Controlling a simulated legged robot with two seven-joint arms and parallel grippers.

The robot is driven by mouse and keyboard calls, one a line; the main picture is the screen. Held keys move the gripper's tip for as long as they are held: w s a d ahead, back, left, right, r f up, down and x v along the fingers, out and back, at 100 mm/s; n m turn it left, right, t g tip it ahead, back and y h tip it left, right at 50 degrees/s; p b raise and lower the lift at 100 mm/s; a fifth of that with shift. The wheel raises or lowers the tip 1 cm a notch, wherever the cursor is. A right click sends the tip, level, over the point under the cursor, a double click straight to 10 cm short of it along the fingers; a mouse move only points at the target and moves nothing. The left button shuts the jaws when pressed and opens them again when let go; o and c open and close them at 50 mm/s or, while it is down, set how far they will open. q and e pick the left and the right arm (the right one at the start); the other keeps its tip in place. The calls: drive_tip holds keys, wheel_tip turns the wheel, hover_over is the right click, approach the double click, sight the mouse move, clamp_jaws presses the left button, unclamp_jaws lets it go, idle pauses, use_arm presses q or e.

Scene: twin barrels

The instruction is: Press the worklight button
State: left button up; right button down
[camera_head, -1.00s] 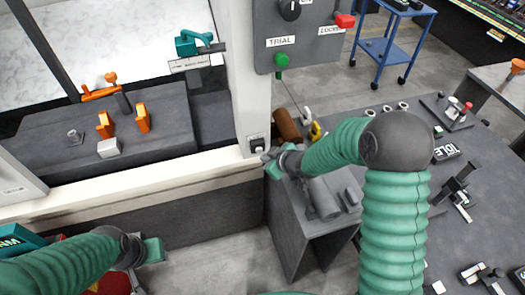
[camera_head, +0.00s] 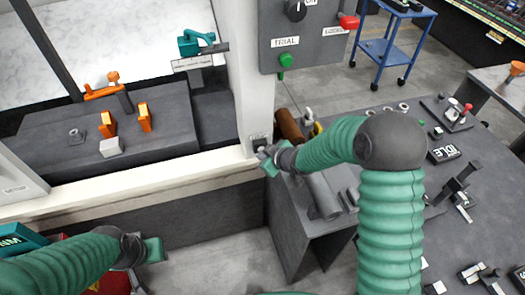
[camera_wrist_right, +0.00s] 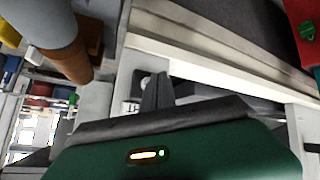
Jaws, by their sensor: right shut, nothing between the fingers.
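A small dark switch plate (camera_head: 259,141) sits low on the pale machine post; I take it to be the worklight button, and its label is too small to read. My right gripper (camera_head: 266,158) is shut and empty, just below and in front of the plate, hiding its lower part. I cannot tell whether it touches.
A grey control box (camera_head: 303,38) with a green knob hangs above the right gripper. A brown cylinder (camera_head: 290,125) and grey bench (camera_head: 300,215) lie close to its right. The pale machine sill (camera_head: 130,187) runs left of it.

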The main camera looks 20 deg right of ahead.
drive_tip(key=shift+w+a, duration=0.2)
drive_tip(key=shift+w+d, duration=0.1)
drive_tip(key=shift+d, duration=0.05)
idle(0.3)
drive_tip(key=shift+s+d, duration=0.75)
drive_tip(key=shift+s, duration=0.15)
drive_tip(key=s, duration=0.6)
